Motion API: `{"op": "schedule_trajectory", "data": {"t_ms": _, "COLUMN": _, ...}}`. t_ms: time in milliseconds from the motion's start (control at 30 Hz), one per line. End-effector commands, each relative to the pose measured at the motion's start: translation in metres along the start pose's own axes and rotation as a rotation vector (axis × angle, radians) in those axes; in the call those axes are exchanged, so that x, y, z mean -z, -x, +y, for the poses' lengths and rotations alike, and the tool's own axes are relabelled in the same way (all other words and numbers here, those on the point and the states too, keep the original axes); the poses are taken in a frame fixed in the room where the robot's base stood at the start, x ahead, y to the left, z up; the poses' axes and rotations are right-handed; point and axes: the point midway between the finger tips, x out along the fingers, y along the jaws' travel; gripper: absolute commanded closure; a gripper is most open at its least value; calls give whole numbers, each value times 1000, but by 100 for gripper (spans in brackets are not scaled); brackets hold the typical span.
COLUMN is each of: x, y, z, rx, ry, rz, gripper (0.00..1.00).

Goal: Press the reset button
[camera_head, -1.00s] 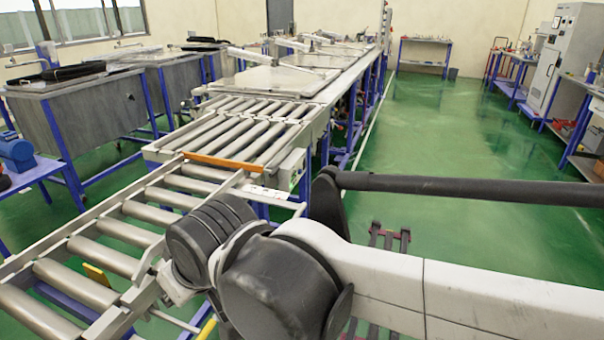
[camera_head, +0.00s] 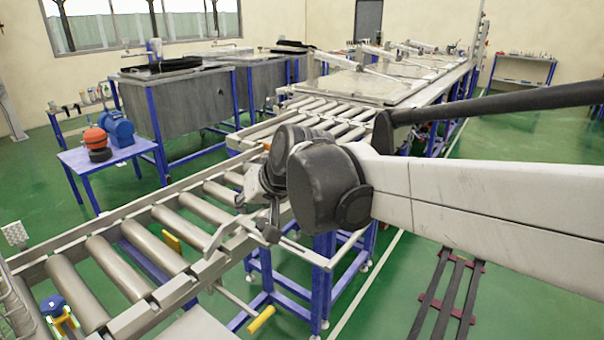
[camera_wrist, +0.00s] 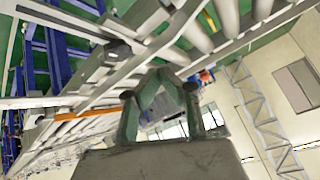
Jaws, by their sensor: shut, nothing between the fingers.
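I cannot pick out a reset button in either view. My gripper (camera_head: 270,228) is at the end of my arm in the head view, above the right side of the roller conveyor (camera_head: 135,262). In the wrist view the greenish fingers of my gripper (camera_wrist: 163,75) come together at the tips, with nothing seen between them. Conveyor rollers (camera_wrist: 196,32) and the frame lie beyond the fingertips. My arm hides part of the conveyor side in the head view.
A small blue table (camera_head: 110,160) with an orange and a blue object stands at left. Grey tanks (camera_head: 185,110) stand behind. A small blue-topped item (camera_head: 53,306) is at the lower left. Open green floor (camera_head: 400,270) lies right of the conveyor, with dark rails on it.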

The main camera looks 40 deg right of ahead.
Motion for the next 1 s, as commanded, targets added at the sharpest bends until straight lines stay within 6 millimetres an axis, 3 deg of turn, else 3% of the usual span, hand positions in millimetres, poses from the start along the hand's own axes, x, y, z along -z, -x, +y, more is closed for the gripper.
{"op": "schedule_trajectory", "data": {"t_ms": 467, "x": 107, "y": -58, "z": 111, "rx": 41, "ry": -284, "rz": 166, "gripper": 100}}
{"op": "schedule_trajectory", "data": {"t_ms": 767, "x": 158, "y": -84, "z": 213, "rx": 58, "ry": -448, "rz": 296, "gripper": 100}}
{"op": "schedule_trajectory", "data": {"t_ms": 1000, "x": 185, "y": -97, "z": 312, "rx": 66, "ry": -572, "rz": 414, "gripper": 100}}
